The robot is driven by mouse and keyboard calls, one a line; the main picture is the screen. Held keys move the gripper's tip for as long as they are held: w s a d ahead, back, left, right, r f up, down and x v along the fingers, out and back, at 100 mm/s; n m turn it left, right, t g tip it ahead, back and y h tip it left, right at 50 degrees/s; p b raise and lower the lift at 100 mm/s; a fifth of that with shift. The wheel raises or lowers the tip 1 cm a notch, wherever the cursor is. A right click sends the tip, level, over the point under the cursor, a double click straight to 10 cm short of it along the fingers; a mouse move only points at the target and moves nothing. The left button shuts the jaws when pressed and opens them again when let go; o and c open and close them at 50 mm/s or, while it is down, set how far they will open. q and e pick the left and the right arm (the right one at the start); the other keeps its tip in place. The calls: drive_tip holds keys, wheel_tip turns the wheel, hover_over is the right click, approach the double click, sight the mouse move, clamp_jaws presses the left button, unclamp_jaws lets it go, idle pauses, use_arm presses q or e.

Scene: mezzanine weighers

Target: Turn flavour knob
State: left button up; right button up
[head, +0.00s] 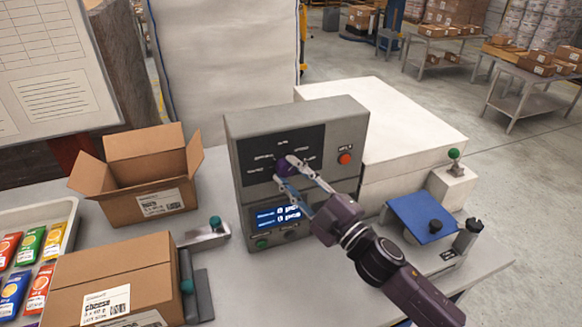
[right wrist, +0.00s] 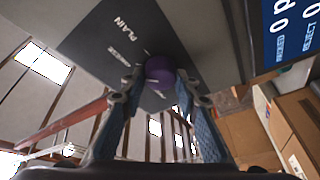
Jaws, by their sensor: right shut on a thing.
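The flavour knob (head: 283,168) is purple and round, on the dark upper panel of the grey control box (head: 236,148). My right gripper (head: 287,171) reaches it from the lower right, its two fingers at the knob. In the right wrist view the knob (right wrist: 159,72) sits between the fingertips of the gripper (right wrist: 158,88), which is shut on it. Labels ring the knob; "PLAIN" and, less clearly, "CHEESE" can be read in the wrist view. The knob's pointer direction cannot be made out. My left gripper does not show.
A red button (head: 345,158) is on the box's right side. A lit blue display (head: 277,216) and green buttons are below. An open carton (head: 119,190) and a closed cheese carton (head: 112,275) stand left. A blue plate (head: 421,218) is at right.

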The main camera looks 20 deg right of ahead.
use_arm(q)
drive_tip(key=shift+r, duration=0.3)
use_arm(e)
drive_tip(key=shift+n, duration=0.3)
drive_tip(key=o, duration=1.2)
drive_tip(key=shift+c, duration=0.2)
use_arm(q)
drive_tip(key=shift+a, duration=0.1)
use_arm(e)
drive_tip(key=shift+s, duration=0.1)
drive_tip(key=v, duration=1.1)
drive_tip(key=shift+s+d, duration=0.3)
drive_tip(key=shift+s, duration=0.05)
